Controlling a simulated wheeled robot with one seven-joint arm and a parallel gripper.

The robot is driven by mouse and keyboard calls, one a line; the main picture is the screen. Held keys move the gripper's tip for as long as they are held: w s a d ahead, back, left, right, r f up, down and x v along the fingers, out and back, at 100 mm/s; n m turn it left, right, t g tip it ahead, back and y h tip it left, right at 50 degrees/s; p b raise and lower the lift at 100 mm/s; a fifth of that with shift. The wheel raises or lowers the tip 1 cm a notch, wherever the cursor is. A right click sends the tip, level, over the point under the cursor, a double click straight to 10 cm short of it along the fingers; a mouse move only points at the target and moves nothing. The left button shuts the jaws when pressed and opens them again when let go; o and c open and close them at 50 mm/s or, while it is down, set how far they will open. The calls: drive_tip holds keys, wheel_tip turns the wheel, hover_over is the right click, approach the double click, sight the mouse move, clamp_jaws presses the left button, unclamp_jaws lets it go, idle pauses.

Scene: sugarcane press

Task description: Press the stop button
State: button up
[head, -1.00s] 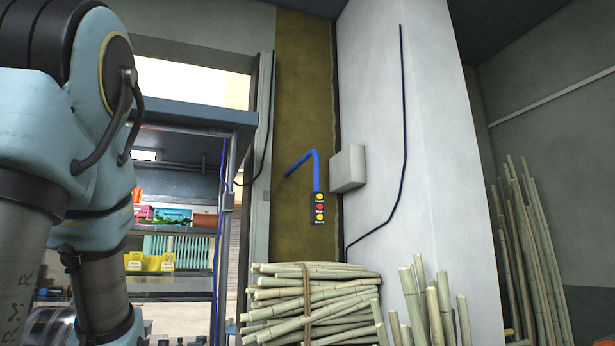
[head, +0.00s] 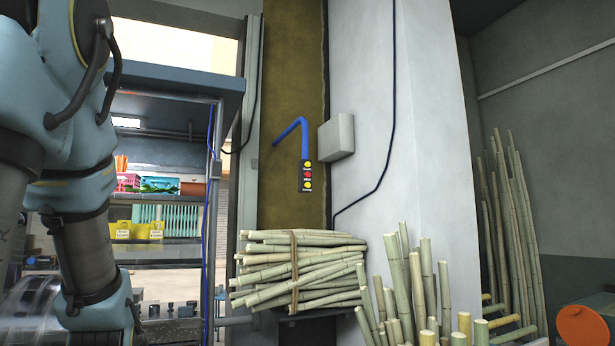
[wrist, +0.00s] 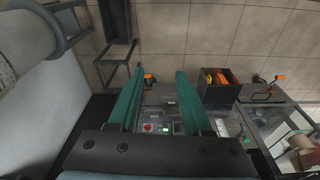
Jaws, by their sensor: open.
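A small dark button box (head: 307,176) hangs from a bent blue pipe (head: 292,128) in the head view, in front of the olive wall strip. It has a red button (head: 307,174) between two yellow ones; its labels are too small to read. The wrist view shows a panel with a red button (wrist: 148,127) and a green lit spot (wrist: 165,129) below and between my fingers. I cannot tell which red button is the stop button. My gripper (wrist: 159,72) is open, with two teal fingers apart and nothing between them. It is outside the head view.
A tied cane bundle (head: 300,262) lies below the button box, with upright canes (head: 415,285) to its right. A grey wall box (head: 336,137) sits beside the pipe. A shelf unit (head: 165,250) stands left. The wrist view shows a dark bin (wrist: 218,92) and tiled floor.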

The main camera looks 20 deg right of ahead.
clamp_jaws()
idle(1.5)
